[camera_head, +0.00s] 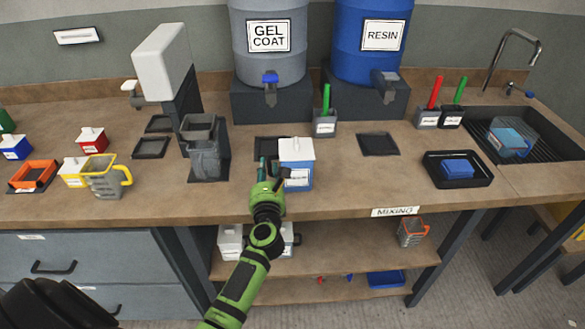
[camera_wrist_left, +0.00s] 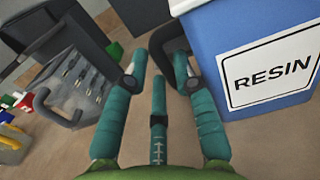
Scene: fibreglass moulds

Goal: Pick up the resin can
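The resin can (camera_head: 300,183) is a blue box-shaped can with a white lid, standing upright near the front edge of the bench. In the left wrist view the can (camera_wrist_left: 220,30), with its white RESIN label, fills the right side. Its dark handle (camera_wrist_left: 170,38) shows just beyond my fingertips. My left gripper (camera_head: 273,180) is at the can's left side in the head view. In the wrist view its teal fingers (camera_wrist_left: 158,75) are spread apart, with no clear grip on the handle. My right gripper is not in view.
A blue resin drum (camera_head: 369,48) and a grey gel coat drum (camera_head: 270,42) stand behind. A dispenser with a dark pitcher (camera_head: 204,158) is left of the can. A yellow-handled jug (camera_head: 104,180) stands further left. Bench to the can's right is clear up to a black tray (camera_head: 480,175).

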